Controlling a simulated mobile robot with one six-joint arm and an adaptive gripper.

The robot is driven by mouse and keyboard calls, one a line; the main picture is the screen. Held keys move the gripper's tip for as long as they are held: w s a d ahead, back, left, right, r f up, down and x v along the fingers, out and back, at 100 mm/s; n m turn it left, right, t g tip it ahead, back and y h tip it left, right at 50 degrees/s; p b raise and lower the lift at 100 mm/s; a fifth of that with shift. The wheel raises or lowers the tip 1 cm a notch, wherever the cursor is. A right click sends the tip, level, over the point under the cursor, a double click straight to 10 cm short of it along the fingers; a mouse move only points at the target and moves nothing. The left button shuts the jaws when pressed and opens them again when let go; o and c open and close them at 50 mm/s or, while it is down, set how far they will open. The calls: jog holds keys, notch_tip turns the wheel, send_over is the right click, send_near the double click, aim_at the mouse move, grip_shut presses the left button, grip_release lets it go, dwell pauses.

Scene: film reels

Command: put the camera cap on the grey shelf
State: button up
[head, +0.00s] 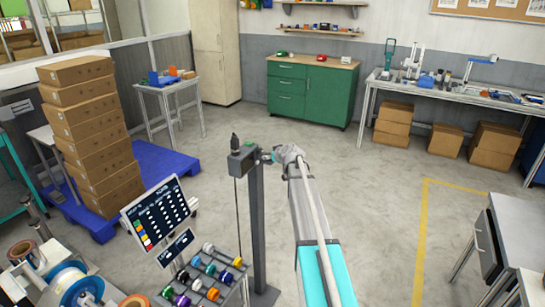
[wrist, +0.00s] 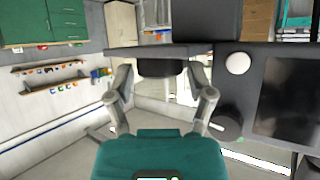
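In the head view my gripper (head: 288,156) is at the end of the outstretched arm, close to the right side of a dark grey box on a post (head: 241,161). In the wrist view my gripper (wrist: 160,80) has its two fingers wide apart, one on each side of a short black round part (wrist: 160,67). This part may be the camera cap; it sits against a dark grey body. I see narrow gaps beside it and cannot tell any contact. I cannot pick out the grey shelf for sure.
A rack of coloured reels (head: 205,278) and a tilted display (head: 160,215) stand at the lower left. Stacked cartons (head: 90,130) rest on a blue pallet (head: 165,172). A green cabinet (head: 312,92) stands at the back.

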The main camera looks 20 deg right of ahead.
jog(key=shift+o, duration=0.7)
jog(key=shift+r, duration=0.2)
jog(key=p+v, duration=0.6)
jog(key=v, duration=0.6)
dwell(0.3)
jog(key=s+a+f+g+y, duration=0.1)
jog(key=s+a+f+g, duration=0.2)
jog(key=s+a, duration=0.55)
jog(key=s+a+f+g+y, duration=0.1)
jog(key=s+a+f+g, duration=0.3)
jog(key=a, duration=0.7)
jog(key=s+a+f+g+h, duration=0.1)
jog(key=s+a, duration=0.3)
jog(key=s, duration=0.4)
jog(key=s+a+f+m+g+h, duration=0.1)
jog(key=s+a+g, duration=0.3)
jog(key=s, duration=0.5)
jog(key=shift+s+f+h, duration=0.3)
jog(key=shift+f+h, duration=0.1)
jog(key=shift+h, duration=0.3)
